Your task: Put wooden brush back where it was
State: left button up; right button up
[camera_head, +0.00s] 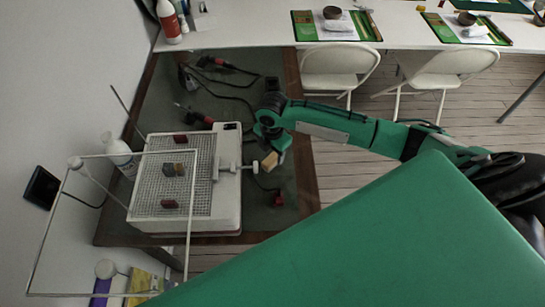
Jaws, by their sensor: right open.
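My right gripper (273,147) hangs over the dark green table, just right of a white machine with a grid top (190,212). It is open. A small tan, wood-coloured piece (269,162) shows at its fingertips, beside the machine's white knob (252,169). It may be the wooden brush, but bristles are too small to make out. I cannot tell whether it touches the fingers. My left gripper is out of view.
Red blocks (180,139) sit on the grid. Soldering tools with cables (216,64) lie at the back of the table. White chairs (339,66) stand behind.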

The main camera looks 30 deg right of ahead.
aim_at(273, 157)
notch_tip(273, 157, up, 9)
jog(key=shift+f, duration=0.15)
jog(key=shift+f, duration=0.1)
dwell(0.5)
